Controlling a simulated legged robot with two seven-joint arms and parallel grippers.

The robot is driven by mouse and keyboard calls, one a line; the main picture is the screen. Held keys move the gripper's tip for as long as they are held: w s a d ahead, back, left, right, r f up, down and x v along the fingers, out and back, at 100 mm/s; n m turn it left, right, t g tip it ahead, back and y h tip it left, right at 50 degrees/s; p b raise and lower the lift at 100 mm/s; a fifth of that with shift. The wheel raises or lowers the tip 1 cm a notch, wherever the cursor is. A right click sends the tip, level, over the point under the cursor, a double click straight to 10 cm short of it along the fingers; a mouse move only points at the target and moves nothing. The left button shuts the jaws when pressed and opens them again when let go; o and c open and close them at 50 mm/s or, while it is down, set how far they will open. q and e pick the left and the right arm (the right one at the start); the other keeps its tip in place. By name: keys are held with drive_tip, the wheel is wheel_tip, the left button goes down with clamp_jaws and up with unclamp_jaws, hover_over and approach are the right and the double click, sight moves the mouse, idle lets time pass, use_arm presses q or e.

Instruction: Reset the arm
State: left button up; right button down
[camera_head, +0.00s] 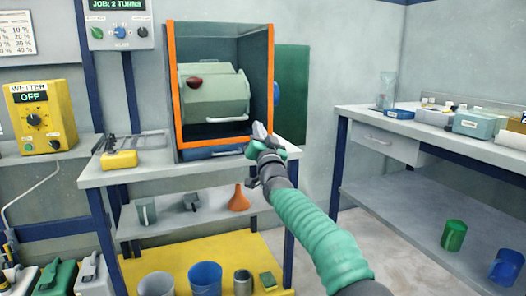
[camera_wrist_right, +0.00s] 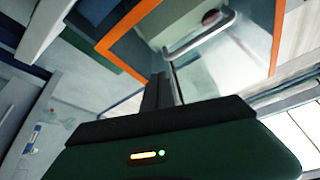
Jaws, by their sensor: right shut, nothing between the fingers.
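My right arm (camera_head: 310,232) reaches in from the lower right in the head view. Its gripper (camera_head: 260,130) is shut and empty near the front right corner of the orange-framed cabinet (camera_head: 178,90). In the right wrist view the shut fingers (camera_wrist_right: 159,92) point toward the orange frame (camera_wrist_right: 122,27) and a metal handle (camera_wrist_right: 200,38); I cannot tell whether they touch anything. The cabinet stands open with a pale green drum (camera_head: 213,97) inside. My left gripper is not in view.
The cabinet sits on a bench (camera_head: 140,175) with a yellow device (camera_head: 118,159) at left. A funnel (camera_head: 239,199) and cups stand on the shelf below. A yellow wetter box (camera_head: 38,117) is far left. A side table (camera_head: 440,140) with a drawer stands right, bare floor between.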

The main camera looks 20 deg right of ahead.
drive_tip(key=s+a+f+n+g+y+p, duration=0.2)
drive_tip(key=s+a+f+n+g+p, duration=0.25)
drive_tip(key=f, duration=0.65)
drive_tip(key=s+a+f+n+g+y+p, duration=0.1)
drive_tip(key=s+a+f+g+y+p, duration=0.3)
drive_tip(key=s+a+f, duration=0.5)
drive_tip(key=s+f+n+g+h+p, duration=0.1)
drive_tip(key=s+f+g+p, duration=0.35)
drive_tip(key=s, duration=1.15)
drive_tip(key=s+f+n+g+p, duration=0.15)
drive_tip(key=s+f+g, duration=0.45)
drive_tip(key=s+f, duration=0.7)
drive_tip(key=w+p+v, duration=0.2)
drive_tip(key=p+v, duration=1)
drive_tip(key=v, duration=0.1)
drive_tip(key=w+a+r+p+v, duration=0.1)
drive_tip(key=w+p+v, duration=0.1)
drive_tip(key=p+v, duration=1.1)
drive_tip(key=w+p+v, duration=0.2)
drive_tip(key=p+v, duration=1.1)
drive_tip(key=shift+w+a+r+m, duration=0.25)
drive_tip(key=shift+a+r+m, duration=0.1)
drive_tip(key=shift+r, duration=0.1)
